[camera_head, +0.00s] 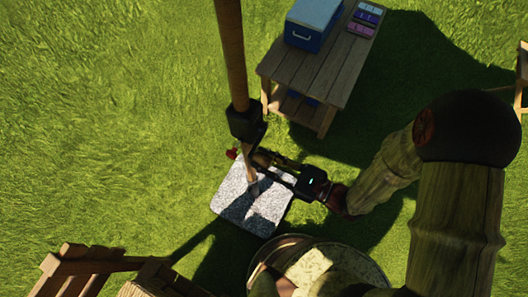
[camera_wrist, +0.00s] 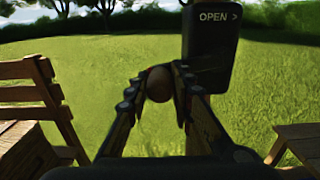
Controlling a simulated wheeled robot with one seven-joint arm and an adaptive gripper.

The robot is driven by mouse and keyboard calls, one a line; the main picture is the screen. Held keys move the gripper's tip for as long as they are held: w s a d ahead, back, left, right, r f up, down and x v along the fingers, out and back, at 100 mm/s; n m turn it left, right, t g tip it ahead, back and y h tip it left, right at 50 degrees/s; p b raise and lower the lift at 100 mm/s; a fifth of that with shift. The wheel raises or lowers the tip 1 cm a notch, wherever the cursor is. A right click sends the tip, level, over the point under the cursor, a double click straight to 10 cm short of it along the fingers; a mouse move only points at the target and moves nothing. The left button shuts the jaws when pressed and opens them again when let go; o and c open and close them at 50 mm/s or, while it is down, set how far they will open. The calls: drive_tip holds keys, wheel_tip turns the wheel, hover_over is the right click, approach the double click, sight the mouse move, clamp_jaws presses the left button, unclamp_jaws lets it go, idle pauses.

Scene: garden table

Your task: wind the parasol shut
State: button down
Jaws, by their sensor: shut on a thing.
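The parasol's wooden pole (camera_head: 231,55) rises from a speckled stone base (camera_head: 236,196) in the head view. A dark crank housing (camera_head: 247,122) sits on the pole, and in the wrist view the housing (camera_wrist: 211,75) reads "OPEN >". My gripper (camera_head: 258,158) reaches in from the right, just below the housing and above the base. In the wrist view my gripper (camera_wrist: 158,76) is shut on a round brown crank knob (camera_wrist: 159,84), left of the housing. The crank arm is not clearly visible. The canopy is out of view.
A slatted wooden table (camera_head: 319,77) stands at the back, with a blue cooler (camera_head: 312,24) and small coloured packs (camera_head: 366,18) on it. A wooden chair (camera_head: 75,270) is at lower left. A round table (camera_head: 340,252) is at the bottom, partly hidden. Open grass lies left.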

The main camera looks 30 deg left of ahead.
drive_tip(key=shift+w+f+b, duration=0.2)
drive_tip(key=shift+f+b, duration=0.15)
drive_tip(key=shift+f, duration=0.25)
drive_tip(key=shift+w+f+b, duration=0.15)
drive_tip(key=shift+f+b, duration=0.2)
drive_tip(key=shift+f, duration=0.25)
drive_tip(key=w+a+f+b, duration=0.1)
drive_tip(key=w+f+b, duration=0.3)
drive_tip(key=w, duration=0.6)
drive_tip(key=w+r+p, duration=0.4)
drive_tip(key=w+r, duration=0.1)
drive_tip(key=shift+w+a+r+p, duration=0.3)
drive_tip(key=shift+w+a+p, duration=0.1)
